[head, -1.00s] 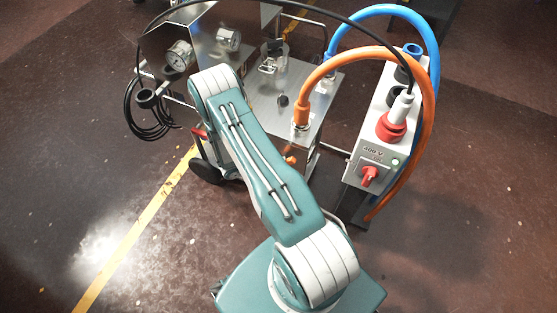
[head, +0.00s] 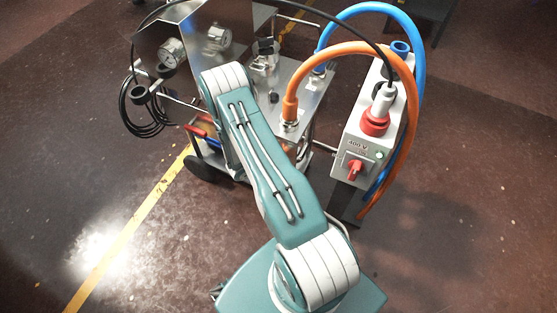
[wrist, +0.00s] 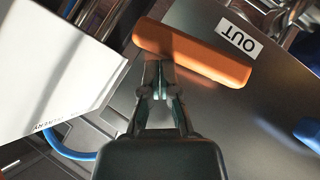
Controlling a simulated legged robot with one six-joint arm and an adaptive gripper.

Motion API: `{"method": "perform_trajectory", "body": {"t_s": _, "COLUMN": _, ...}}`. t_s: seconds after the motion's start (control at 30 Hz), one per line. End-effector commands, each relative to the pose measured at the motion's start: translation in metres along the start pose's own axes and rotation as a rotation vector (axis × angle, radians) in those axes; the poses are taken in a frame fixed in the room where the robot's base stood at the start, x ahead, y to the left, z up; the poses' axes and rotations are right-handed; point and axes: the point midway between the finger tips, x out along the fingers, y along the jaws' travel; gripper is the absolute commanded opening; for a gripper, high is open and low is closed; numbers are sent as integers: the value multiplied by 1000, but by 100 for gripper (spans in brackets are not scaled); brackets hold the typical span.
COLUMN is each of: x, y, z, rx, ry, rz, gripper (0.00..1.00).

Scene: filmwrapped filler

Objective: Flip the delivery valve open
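An orange lever handle (wrist: 190,52) lies across the upper middle of the wrist view, sloping down to the right, in front of a grey metal panel with an upside-down "OUT" label (wrist: 239,40). My gripper (wrist: 160,70) points at the handle's lower edge, left of its middle. Its fingers converge and look shut, with nothing seen between them. I cannot tell whether the tips touch the handle. In the head view, my arm hides the gripper and the handle.
A white panel (wrist: 50,70) with partly readable lettering stands close on the left in the wrist view. A blue part (wrist: 308,133) is at the right edge. Orange (head: 345,48) and blue (head: 412,30) hoses arch beside a grey power box (head: 370,135).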

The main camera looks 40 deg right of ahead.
Motion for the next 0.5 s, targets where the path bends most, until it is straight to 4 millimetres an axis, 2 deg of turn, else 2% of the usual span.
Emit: {"method": "perform_trajectory", "body": {"t_s": 0.5, "x": 9, "y": 0, "z": 10, "rx": -1, "ry": -1, "rz": 1, "gripper": 0}}
